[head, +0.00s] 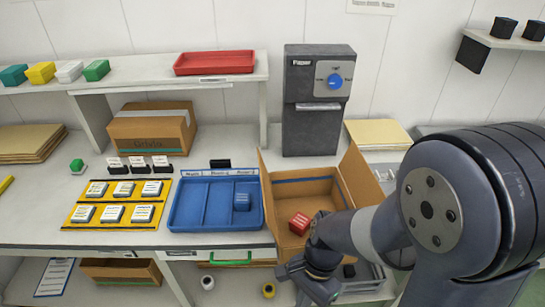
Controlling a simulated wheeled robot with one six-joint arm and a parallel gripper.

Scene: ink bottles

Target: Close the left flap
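An open cardboard box (303,189) stands on the bench right of the blue tray, with a red ink box (299,223) inside near its front. Its left flap (265,187) stands up along the left side, seen nearly edge-on. Its right flap (360,178) is raised and leans outward. My gripper (290,273) is low in front of the box, below the red box and apart from the left flap. My arm hides the box's front right corner. The fingers are dark and small, so I cannot tell whether they are open.
A blue tray (186,205) holding a blue box (242,202) sits close to the left flap. A dark dispenser (318,120) stands behind the box. A yellow mat (116,226) with several white boxes lies farther left. A shelf with a red tray (214,63) is behind.

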